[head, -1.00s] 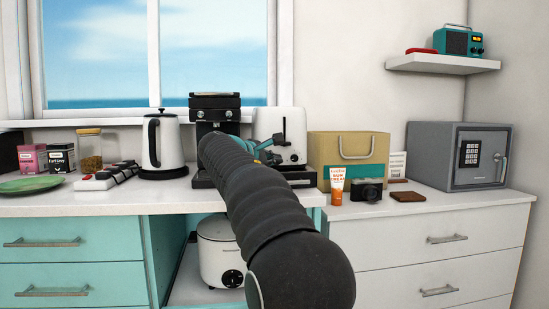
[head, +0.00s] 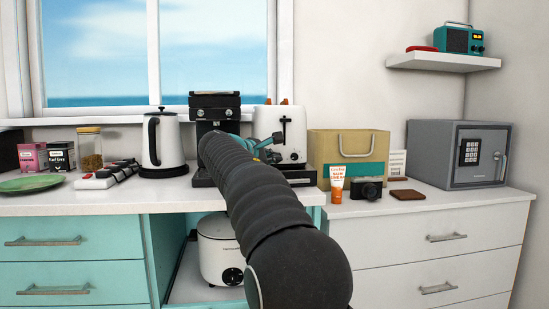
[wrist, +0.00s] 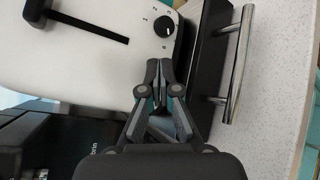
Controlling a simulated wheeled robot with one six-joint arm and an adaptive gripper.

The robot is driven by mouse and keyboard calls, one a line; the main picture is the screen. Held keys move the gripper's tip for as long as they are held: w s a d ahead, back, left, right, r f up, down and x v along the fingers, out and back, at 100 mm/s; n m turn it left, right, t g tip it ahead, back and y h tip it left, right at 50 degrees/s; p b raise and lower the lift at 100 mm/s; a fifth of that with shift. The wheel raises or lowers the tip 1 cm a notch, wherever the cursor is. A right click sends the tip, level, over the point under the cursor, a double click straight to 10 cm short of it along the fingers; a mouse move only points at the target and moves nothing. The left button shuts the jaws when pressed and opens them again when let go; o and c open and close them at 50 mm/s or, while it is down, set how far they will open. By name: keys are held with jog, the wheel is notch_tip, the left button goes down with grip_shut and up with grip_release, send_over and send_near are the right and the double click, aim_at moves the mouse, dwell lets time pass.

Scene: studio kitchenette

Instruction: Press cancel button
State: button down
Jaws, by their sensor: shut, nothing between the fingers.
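The white toaster (head: 294,150) stands on the counter behind my arm, with its black lever high in its slot and brown toast (head: 284,101) showing above its top. In the wrist view the toaster's white face (wrist: 75,55) shows a black lever (wrist: 90,20) and a black numbered dial (wrist: 163,26). My gripper (wrist: 158,65) is shut and empty, its tips at the lower part of that face, near the dial. I cannot tell whether the tips touch the toaster. No cancel button shows clearly; the fingers cover part of the face. In the head view my gripper (head: 276,138) is small and partly hidden.
A black coffee machine (head: 214,108) stands left of the toaster. A black low box with a silver bar handle (wrist: 236,65) lies close beside my fingers. A tan bag (head: 330,148), sunscreen tube (head: 337,183) and camera (head: 366,190) stand to the right.

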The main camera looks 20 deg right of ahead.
jog(key=shift+s+f, duration=0.1)
dwell(0.4)
jog(key=shift+s+a+b, duration=0.2)
jog(key=shift+s+b, duration=0.2)
jog(key=shift+s, duration=0.15)
jog(key=shift+s+a+b, duration=0.25)
jog(key=shift+s+b, duration=0.35)
jog(key=shift+s, duration=0.25)
jog(key=shift+s+a+b, duration=0.25)
jog(key=shift+s+b, duration=0.15)
jog(key=shift+s, duration=0.4)
jog(key=shift+s+a+b, duration=0.2)
jog(key=shift+s+b, duration=0.15)
jog(key=shift+s, duration=0.45)
